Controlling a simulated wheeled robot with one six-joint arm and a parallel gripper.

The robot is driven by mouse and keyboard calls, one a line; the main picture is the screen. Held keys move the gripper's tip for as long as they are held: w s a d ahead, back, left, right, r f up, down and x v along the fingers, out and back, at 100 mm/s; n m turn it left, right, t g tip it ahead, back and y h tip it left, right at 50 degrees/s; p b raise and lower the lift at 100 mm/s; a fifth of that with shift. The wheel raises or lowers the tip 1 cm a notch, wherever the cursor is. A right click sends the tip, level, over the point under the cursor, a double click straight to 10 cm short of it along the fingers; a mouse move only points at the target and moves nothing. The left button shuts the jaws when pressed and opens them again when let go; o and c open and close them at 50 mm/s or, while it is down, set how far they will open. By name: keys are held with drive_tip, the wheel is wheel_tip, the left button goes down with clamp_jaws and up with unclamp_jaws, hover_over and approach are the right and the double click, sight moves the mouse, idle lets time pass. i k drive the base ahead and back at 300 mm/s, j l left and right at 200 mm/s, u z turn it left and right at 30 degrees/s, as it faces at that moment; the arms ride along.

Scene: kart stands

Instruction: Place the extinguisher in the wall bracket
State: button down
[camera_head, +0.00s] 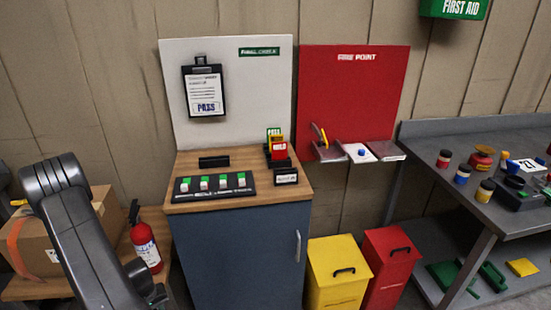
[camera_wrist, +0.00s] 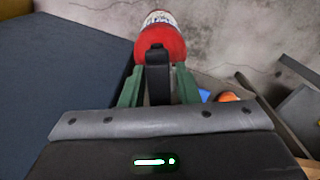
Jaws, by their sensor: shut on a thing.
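The red fire extinguisher (camera_head: 146,243), with a white label and black top, shows upright at the lower left in the head view, beside my dark arm. In the wrist view the red extinguisher (camera_wrist: 160,42) lies just beyond my gripper (camera_wrist: 158,82). The green fingers are shut on it, with a black part between them. The gripper's fingers are hidden or too small to make out in the head view. Whether the extinguisher is clear of the wooden surface cannot be told. On the red "FIRE POINT" board (camera_head: 355,90) several small holders stick out; no wall bracket is clearly recognisable.
A blue cabinet (camera_head: 240,250) with a wooden top stands at the centre, close right of the extinguisher. A cardboard box (camera_head: 50,240) sits at left. Yellow (camera_head: 337,275) and red (camera_head: 388,268) bins stand below the board. A grey workbench (camera_head: 450,190) with several small items is at right.

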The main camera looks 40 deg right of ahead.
sight(328, 153)
drive_tip(key=k+l, duration=0.1)
drive_tip(key=l, duration=0.3)
drive_tip(key=k+l, duration=0.15)
drive_tip(key=l, duration=0.2)
drive_tip(key=k+l, duration=0.1)
drive_tip(key=l, duration=0.3)
drive_tip(key=k+l, duration=0.15)
drive_tip(key=l, duration=0.25)
drive_tip(key=k+l, duration=0.1)
drive_tip(key=l, duration=0.3)
drive_tip(key=k+l, duration=0.1)
drive_tip(key=l, duration=0.25)
drive_tip(key=k+l, duration=0.15)
drive_tip(key=l, duration=0.25)
